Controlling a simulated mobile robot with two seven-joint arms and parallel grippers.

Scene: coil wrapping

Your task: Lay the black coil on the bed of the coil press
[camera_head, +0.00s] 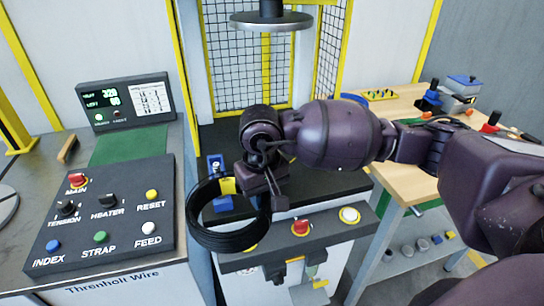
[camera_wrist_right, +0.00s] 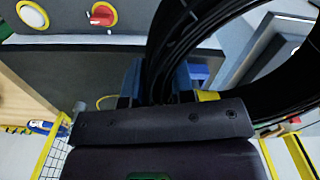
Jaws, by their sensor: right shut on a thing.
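The dark bed of the coil press (camera_head: 325,182) lies behind and right of the coil, partly hidden by my arm. The coil overlaps the press's front left edge in the picture; I cannot tell whether it touches. The round press head (camera_head: 270,21) is raised above the bed. My left gripper is not in view.
Blue clamps (camera_head: 217,168) stand at the bed's left. A panel with a red knob (camera_head: 300,227) runs along the press front. A yellow-framed mesh guard (camera_head: 240,70) stands behind. A control console (camera_head: 100,215) is left; a wooden bench (camera_head: 400,105) with tools is right.

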